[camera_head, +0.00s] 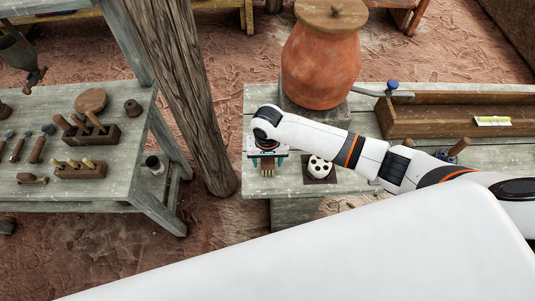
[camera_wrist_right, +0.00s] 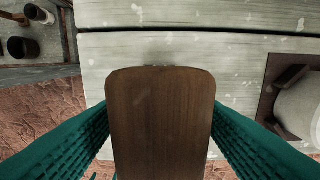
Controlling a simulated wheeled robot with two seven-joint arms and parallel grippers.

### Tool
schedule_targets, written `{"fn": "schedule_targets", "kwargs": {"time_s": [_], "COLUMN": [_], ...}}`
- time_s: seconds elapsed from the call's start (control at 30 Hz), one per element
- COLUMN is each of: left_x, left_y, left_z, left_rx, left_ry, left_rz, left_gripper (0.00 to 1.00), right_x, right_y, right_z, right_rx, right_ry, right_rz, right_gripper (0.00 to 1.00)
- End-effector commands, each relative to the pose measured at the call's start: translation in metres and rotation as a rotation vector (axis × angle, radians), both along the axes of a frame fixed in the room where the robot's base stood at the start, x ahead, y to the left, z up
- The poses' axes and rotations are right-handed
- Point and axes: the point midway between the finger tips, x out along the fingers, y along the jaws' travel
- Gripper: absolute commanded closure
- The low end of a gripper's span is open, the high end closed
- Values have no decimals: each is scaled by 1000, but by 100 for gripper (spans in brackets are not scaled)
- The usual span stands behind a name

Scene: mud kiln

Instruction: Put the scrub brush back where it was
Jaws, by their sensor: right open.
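The scrub brush (camera_head: 267,172) is at the front left of the right-hand table in the head view. Its brown wooden top (camera_wrist_right: 160,120) fills the middle of the right wrist view. My right gripper (camera_head: 267,160) is over the brush. Its teal fingers are open, one on each side of the brown wood, and I cannot tell whether they touch it. The gripper hides part of the brush in the head view. My left gripper is not in view.
A white holed object (camera_head: 319,166) sits on a dark square base right of the brush. A lidded clay jar (camera_head: 320,60) and a wooden trough (camera_head: 420,122) stand behind. A wooden post (camera_head: 185,90) separates this table (camera_head: 345,186) from the left tool table (camera_head: 120,172).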

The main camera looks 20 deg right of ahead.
Motion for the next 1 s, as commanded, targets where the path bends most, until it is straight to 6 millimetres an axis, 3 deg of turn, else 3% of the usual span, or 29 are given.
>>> {"fn": "schedule_targets", "kwargs": {"time_s": [0.17,0.4,0.6,1.0], "left_x": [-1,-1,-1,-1], "left_y": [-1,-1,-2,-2], "left_z": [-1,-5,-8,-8], "left_rx": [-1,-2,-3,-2], "left_ry": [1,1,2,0], "left_rz": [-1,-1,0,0], "left_gripper": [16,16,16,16], "right_x": [1,2,1,0], "right_y": [0,1,0,0], "right_z": [23,75,108,121], "right_rx": [2,3,1,1], "right_ry": [-4,-5,-2,0], "right_rz": [2,1,0,0], "right_gripper": [42,42,42,42]}}
